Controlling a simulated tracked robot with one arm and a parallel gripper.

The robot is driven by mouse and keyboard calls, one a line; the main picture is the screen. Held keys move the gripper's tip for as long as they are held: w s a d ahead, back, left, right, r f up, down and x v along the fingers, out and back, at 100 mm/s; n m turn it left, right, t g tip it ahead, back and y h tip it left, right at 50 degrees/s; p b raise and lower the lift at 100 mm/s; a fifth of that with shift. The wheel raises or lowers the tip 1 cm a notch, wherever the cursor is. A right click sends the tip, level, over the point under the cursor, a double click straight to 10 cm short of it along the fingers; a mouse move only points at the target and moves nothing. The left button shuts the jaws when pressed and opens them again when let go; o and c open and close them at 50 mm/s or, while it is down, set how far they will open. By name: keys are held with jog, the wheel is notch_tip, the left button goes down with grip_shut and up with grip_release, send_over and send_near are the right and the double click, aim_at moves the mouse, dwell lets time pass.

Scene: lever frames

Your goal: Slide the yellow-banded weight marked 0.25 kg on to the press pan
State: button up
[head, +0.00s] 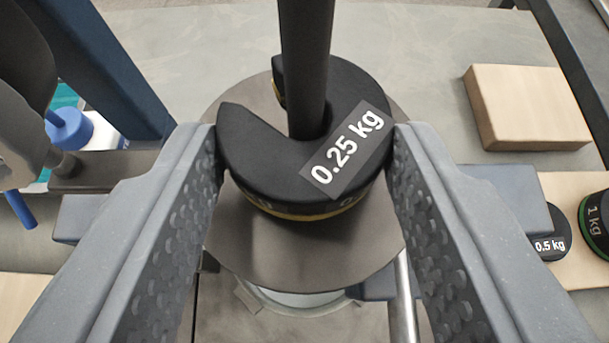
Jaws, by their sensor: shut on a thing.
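The black slotted weight (270,165) marked 0.25 kg, with a yellow band low on its side, is in the middle of the head view. My gripper (308,150) is shut on it, one finger on each side. The dark upright rod of the press stands inside the weight's slot, which opens to the upper left. The round grey press pan (285,245) lies under the weight. The weight is over the pan, around the rod. I cannot tell whether its underside touches the pan.
A wooden block (525,105) lies at the upper right. Weights marked 0.5 kg (550,240) and 1 kg (596,222) sit on a pale board at the right. A blue post (105,65) and a blue knob (68,128) are at the left. A dark bar crosses the upper right.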

jog(key=shift+f, duration=0.4)
dwell(0.3)
jog(key=o, duration=1.1)
jog(key=shift+s+r, duration=0.1)
jog(key=shift+b+v, duration=0.55)
jog(key=shift+v, duration=2.9)
